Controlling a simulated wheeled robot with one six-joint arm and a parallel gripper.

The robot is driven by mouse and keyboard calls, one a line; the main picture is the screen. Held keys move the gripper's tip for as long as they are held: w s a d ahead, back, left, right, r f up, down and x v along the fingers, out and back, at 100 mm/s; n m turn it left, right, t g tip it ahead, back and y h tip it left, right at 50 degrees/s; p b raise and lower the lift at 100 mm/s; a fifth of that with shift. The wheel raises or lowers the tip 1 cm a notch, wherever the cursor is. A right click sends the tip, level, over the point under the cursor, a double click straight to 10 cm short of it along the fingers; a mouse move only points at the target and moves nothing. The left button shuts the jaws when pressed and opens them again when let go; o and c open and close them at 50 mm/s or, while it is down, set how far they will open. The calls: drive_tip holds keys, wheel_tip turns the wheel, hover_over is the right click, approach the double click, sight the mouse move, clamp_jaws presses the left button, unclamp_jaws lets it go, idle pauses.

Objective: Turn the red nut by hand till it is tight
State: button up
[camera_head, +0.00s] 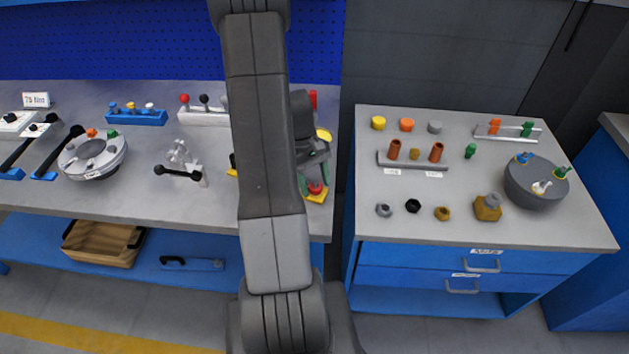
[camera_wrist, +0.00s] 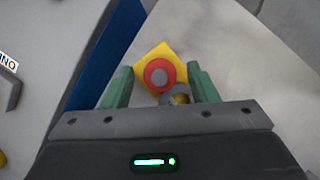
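The red nut (camera_wrist: 149,67) shows in the wrist view as a red ring around a grey round centre, above a yellow diamond-shaped plate (camera_wrist: 157,48). In the head view the red nut (camera_head: 316,188) sits low on its yellow plate (camera_head: 318,197) near the bench's front right edge. My gripper (camera_wrist: 160,69) has two green fingers spread wide, one on each side of the nut, with a gap showing at both sides. In the head view my gripper (camera_head: 313,165) is above the nut, partly hidden by my arm. I cannot tell the height between them.
A grey and gold round part (camera_wrist: 180,98) lies close to the nut between the fingers. A red upright piece (camera_head: 313,98) and a yellow piece (camera_head: 323,135) stand behind my gripper. The bench (camera_head: 140,200) has free room at its front; a second table (camera_head: 480,232) is at right.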

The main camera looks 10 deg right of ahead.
drive_tip(key=b+v, duration=0.1)
drive_tip(key=v, duration=1.3)
drive_tip(key=shift+f, duration=0.1)
drive_tip(key=p+x, duration=0.1)
drive_tip(key=x, duration=1.3)
drive_tip(key=shift+s, duration=0.1)
drive_tip(key=shift+n, duration=0.5)
